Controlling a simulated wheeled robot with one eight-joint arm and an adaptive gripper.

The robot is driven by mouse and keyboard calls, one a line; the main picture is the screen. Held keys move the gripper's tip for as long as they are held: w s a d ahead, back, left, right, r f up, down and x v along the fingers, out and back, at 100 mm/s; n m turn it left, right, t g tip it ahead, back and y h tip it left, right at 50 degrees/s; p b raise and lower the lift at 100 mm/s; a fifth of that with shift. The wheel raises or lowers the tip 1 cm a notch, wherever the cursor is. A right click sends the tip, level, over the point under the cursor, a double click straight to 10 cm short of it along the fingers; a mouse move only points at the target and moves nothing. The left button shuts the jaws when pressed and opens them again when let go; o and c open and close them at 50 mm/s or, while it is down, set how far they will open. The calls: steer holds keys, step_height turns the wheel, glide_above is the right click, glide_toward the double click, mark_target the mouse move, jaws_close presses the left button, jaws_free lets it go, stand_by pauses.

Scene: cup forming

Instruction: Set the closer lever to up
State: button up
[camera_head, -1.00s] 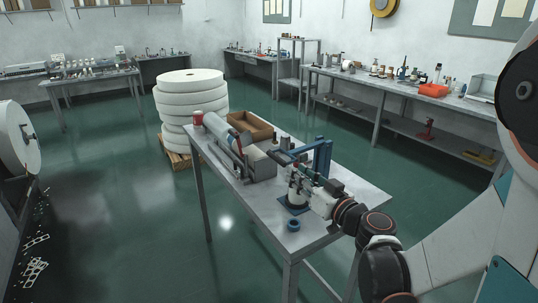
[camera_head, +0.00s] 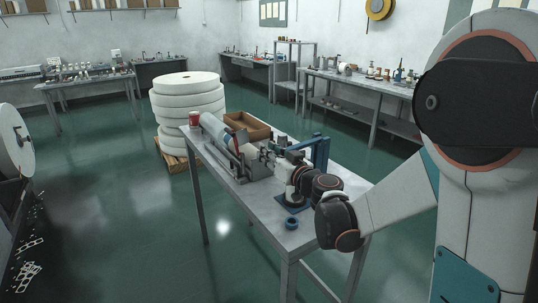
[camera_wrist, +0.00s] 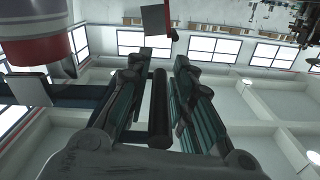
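In the wrist view my gripper (camera_wrist: 160,66) is open, one finger on each side of a dark round bar (camera_wrist: 158,108), with gaps visible on both sides. The bar looks like a lever handle, but I cannot tell for sure that it is the closer lever. In the head view my gripper (camera_head: 268,151) is small and partly hidden by my wrist. It is over the table (camera_head: 262,222), at the right end of the grey machine with a long cylinder (camera_head: 218,133). The lever's position cannot be made out there.
A blue frame (camera_head: 320,150) stands close behind my wrist. A blue ring (camera_head: 291,223) lies near the table's front corner. An open brown box (camera_head: 247,125) and a red can (camera_head: 195,119) are at the far end. White rolls (camera_head: 188,105) stand on a pallet beyond.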

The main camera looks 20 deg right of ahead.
jaws_close()
